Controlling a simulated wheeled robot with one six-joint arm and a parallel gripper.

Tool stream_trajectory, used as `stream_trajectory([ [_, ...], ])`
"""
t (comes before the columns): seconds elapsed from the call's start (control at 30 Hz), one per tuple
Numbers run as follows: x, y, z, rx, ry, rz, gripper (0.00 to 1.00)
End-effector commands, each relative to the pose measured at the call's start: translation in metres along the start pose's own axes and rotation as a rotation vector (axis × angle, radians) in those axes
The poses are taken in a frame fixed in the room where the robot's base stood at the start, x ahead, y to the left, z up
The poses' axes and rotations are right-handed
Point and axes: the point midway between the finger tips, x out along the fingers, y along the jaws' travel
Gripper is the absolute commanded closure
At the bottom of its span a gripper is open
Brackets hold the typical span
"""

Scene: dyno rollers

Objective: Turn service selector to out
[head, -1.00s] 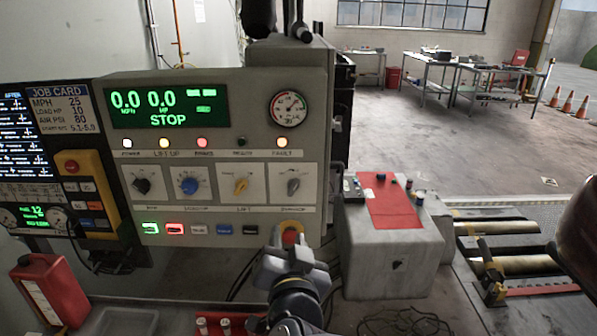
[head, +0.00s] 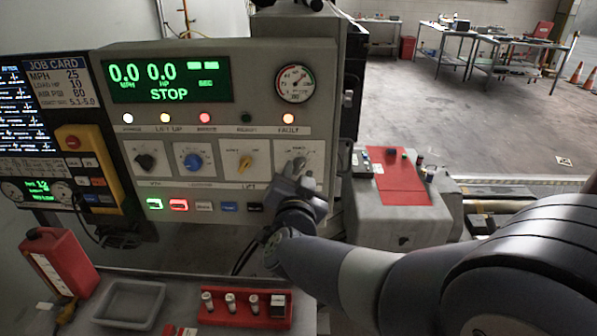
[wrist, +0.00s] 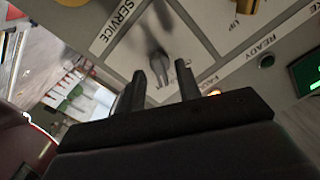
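The service selector is the grey knob (head: 301,161) on the rightmost white plate of the control panel. In the head view my gripper (head: 290,178) is in front of it and hides most of its plate. In the wrist view the knob (wrist: 157,50) shows just beyond the fingertips, beside the tilted SERVICE label (wrist: 119,22). My gripper is open, with its two dark fingers (wrist: 160,72) apart and nothing clearly between them. The knob looks roughly in line with the gap. Whether the fingers touch it, and its exact setting, I cannot tell.
A yellow knob (head: 245,164), a blue knob (head: 193,160) and a black knob (head: 146,161) sit to the left. Coloured buttons (head: 204,206) line the panel below. A grey box with a red top (head: 403,190) stands right of the panel. A red rack (head: 245,312) is below.

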Motion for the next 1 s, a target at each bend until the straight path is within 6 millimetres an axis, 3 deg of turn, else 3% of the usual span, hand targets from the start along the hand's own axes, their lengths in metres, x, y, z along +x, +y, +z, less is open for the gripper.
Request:
stream_trajectory([
  [0.4, 0.0080, 0.0004, 0.0001, 0.001, 0.000, 0.000, 0.67],
  [0.8, 0.0078, 0.0003, 0.0000, 0.000, 0.000, 0.000, 1.00],
  [1.0, 0.0077, 0.0005, 0.0002, 0.002, 0.000, 0.000, 1.00],
])
